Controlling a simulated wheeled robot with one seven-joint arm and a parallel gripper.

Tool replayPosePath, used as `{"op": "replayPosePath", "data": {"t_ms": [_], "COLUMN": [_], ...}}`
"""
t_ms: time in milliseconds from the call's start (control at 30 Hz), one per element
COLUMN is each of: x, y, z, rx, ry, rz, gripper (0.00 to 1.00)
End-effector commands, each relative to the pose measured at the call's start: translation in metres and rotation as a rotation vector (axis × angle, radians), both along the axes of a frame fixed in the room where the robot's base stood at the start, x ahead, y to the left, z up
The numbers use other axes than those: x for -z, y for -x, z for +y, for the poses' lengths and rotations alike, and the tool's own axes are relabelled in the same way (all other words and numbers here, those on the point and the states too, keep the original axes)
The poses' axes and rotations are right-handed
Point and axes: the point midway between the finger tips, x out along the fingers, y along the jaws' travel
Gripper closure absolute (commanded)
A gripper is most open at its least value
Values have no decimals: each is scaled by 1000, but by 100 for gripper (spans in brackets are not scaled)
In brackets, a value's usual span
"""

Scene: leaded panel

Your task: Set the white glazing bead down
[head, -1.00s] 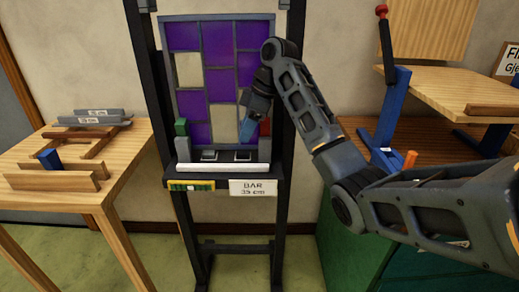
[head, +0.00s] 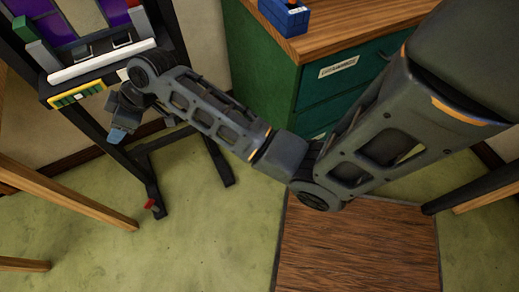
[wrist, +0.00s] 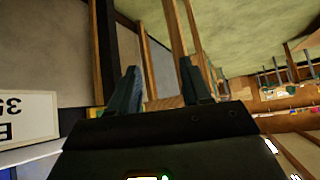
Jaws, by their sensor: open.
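The white glazing bead (head: 103,66) lies lengthwise along the ledge of the black easel (head: 62,93), below the purple leaded panel (head: 70,28) in the head view. My gripper (head: 117,136) is below and in front of the ledge, apart from the bead, pointing downward. In the wrist view my gripper (wrist: 158,70) shows two separated fingers with nothing between them. A pale strip shows at the lower left of the wrist view; I cannot tell whether it is the bead.
A green cabinet (head: 255,75) with a wooden top stands right of the easel, a blue object (head: 285,15) on it. Wooden table legs (head: 60,190) are at left. A brown mat (head: 355,250) lies on the green floor. A white sign (wrist: 28,120) shows in the wrist view.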

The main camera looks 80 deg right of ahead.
Motion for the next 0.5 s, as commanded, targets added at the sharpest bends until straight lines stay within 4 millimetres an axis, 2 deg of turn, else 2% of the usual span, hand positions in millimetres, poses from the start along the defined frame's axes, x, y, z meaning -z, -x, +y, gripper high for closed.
{"op": "replayPosePath", "data": {"t_ms": [33, 200, 333, 500], "x": [13, 38, 46, 41], "y": [17, 70, 118, 185], "z": [17, 54, 74, 89], "rx": [30, 145, 222, 303], "ry": [-16, -46, -56, -54], "rz": [-12, -76, -126, -196], "gripper": [52, 52, 52, 52]}}
